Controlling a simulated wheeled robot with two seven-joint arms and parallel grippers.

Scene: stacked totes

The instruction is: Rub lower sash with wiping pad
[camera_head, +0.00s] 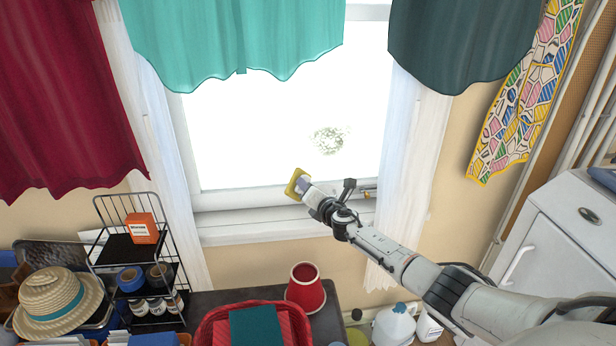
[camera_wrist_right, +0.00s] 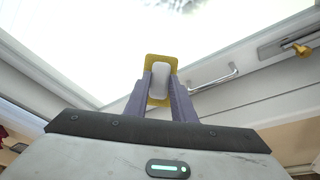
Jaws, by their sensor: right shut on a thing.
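The window's lower sash (camera_head: 240,196) has a bright glass pane (camera_head: 260,130) with a grey-green smudge (camera_head: 328,140) right of its middle. The smudge also shows at the top of the right wrist view (camera_wrist_right: 180,4). My right gripper (camera_head: 306,188) is shut on the wiping pad (camera_head: 293,182), yellow with a pale grip. In the right wrist view the pad (camera_wrist_right: 148,62) stands between the two purple-grey fingers (camera_wrist_right: 159,88). The pad is in front of the lower part of the sash, below and left of the smudge. I cannot tell whether it touches. My left gripper is not in view.
A metal handle (camera_wrist_right: 214,80) and a brass latch (camera_wrist_right: 301,49) sit on the sash frame. Teal (camera_head: 235,40) and dark (camera_head: 455,45) valances hang above. Below stand a wire rack (camera_head: 115,255), a red pot (camera_head: 305,290) and a red basket (camera_head: 215,318). A white cabinet (camera_head: 550,250) stands right.

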